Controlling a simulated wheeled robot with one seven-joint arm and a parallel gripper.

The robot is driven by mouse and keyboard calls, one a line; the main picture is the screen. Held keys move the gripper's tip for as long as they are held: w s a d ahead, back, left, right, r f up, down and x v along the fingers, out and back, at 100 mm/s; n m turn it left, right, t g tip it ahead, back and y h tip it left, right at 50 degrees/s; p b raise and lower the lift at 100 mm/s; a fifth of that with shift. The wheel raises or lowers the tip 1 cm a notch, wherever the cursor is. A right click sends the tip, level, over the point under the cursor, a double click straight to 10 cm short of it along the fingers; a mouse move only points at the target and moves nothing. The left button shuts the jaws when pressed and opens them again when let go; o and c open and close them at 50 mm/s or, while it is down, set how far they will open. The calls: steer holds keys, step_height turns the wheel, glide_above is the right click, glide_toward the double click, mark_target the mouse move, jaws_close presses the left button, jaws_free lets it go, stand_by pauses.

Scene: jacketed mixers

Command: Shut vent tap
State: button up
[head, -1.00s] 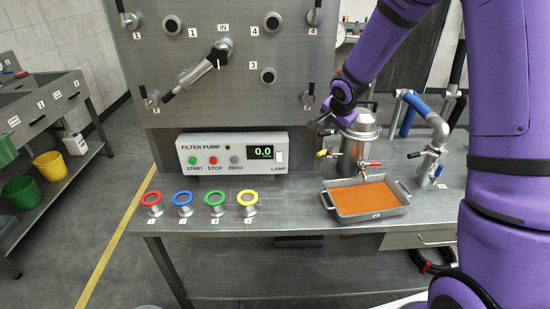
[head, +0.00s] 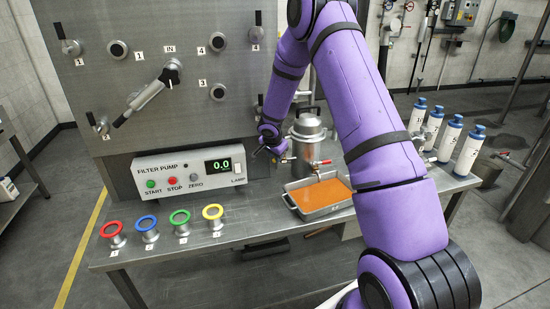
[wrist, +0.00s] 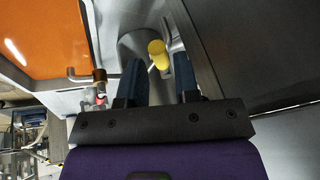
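The steel vessel (head: 306,138) stands on the bench behind the tray. In the wrist view, a yellow tap handle (wrist: 158,55) on the grey vessel lies just ahead of and between my fingertips. My gripper (wrist: 159,70) is open, with dark fingers apart on either side of the handle and no clear contact. I cannot read a label showing which tap is the vent tap. In the head view my gripper (head: 264,149) is at the vessel's left side, and the yellow handle is hidden there. A red-handled tap (head: 319,163) sits at the vessel's front.
A tray of orange liquid (head: 321,209) stands before the vessel. The filter pump box (head: 190,171) and grey panel (head: 165,95) are close on the left. Several coloured rings (head: 181,217) line the front edge. Blue-capped bottles (head: 447,139) stand at right.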

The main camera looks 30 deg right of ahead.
steer(key=shift+x, duration=0.9)
steer(key=shift+d, duration=0.1)
jaws_close()
